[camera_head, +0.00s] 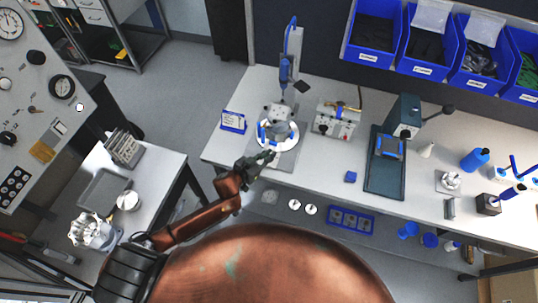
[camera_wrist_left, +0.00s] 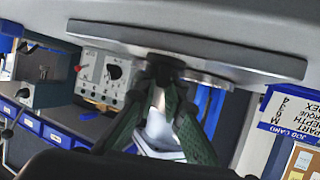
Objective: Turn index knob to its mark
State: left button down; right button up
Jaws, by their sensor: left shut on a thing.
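A round white turntable (camera_head: 293,137) with blue clamps stands on a grey plate on the bench, with a grey machined housing (camera_head: 279,111) on it. My left gripper (camera_head: 270,156) is at its front edge. My right gripper is not in view.
A job card stand (camera_head: 233,121) is left of the turntable. A grey control box (camera_head: 336,121) with a black knob stands to its right, then a dark press (camera_head: 403,117). Blue bins (camera_head: 375,33) hang behind.

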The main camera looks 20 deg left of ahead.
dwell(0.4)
pick_arm(q)
jog(key=shift+a+r+m+g+h+p, duration=0.15)
jog(key=shift+m+g+h+p, duration=0.45)
jog(key=shift+m+h+p, duration=0.45)
jog(key=shift+w+m+g+h, duration=0.1)
jog(key=shift+m+g+h, duration=0.5)
jog(key=shift+m+h, duration=0.2)
jog(key=shift+m+g+h+b, duration=0.55)
jog(key=shift+m+g+h, duration=0.3)
jog(key=shift+m+g, duration=0.35)
jog(key=shift+f+m+g+h+b, duration=0.2)
jog(key=shift+m+g+h+b, duration=0.4)
jog(key=shift+m+g+b, duration=0.5)
jog(key=shift+m, duration=0.35)
jog(key=shift+r, duration=0.1)
